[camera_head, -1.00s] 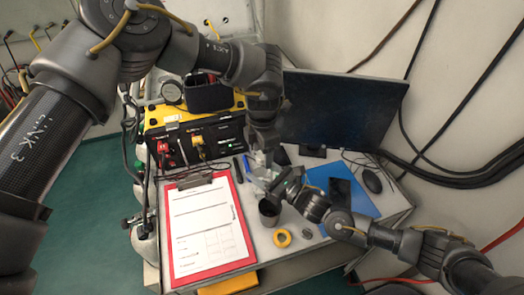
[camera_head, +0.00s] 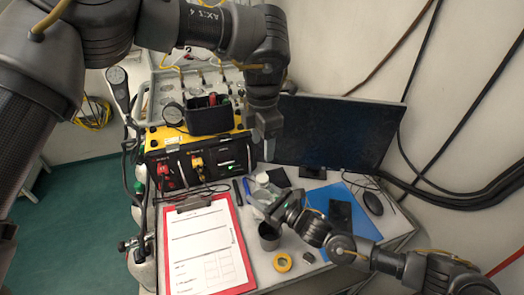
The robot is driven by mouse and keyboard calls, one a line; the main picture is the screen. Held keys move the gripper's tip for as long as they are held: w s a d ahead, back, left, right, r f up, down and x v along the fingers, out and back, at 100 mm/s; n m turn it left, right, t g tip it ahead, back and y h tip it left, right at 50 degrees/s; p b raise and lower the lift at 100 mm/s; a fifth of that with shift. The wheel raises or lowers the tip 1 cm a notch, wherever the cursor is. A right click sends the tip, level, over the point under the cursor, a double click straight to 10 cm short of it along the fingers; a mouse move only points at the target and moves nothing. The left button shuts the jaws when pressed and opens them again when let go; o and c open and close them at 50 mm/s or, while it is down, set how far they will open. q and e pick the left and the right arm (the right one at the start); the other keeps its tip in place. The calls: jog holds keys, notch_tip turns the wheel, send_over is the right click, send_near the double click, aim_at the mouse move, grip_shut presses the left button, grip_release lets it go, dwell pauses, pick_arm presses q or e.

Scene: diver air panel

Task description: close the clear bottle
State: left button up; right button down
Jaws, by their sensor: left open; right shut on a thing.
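The clear bottle (camera_head: 260,197) stands on the desk, right of the clipboard, partly hidden by my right gripper. My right gripper (camera_head: 273,210) is shut on its side. A small whitish round piece (camera_head: 262,178) shows at the bottle's top end; it looks like a cap, but I cannot tell whether it is seated on the neck. My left gripper (camera_head: 268,155) is open, pointing down above and behind the bottle, apart from it. Its fingers look empty, in front of the monitor's left edge.
A dark cup (camera_head: 269,237) and yellow tape roll (camera_head: 282,262) stand near the front. A red clipboard (camera_head: 245,272) lies left. Behind are the yellow-black air panel (camera_head: 205,163) and a monitor (camera_head: 335,132). A blue folder (camera_head: 357,220) and mouse (camera_head: 373,203) lie right.

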jog(key=shift+c, duration=1.9)
grip_release()
jog(key=b+v, duration=0.3)
jog(key=v, duration=0.8)
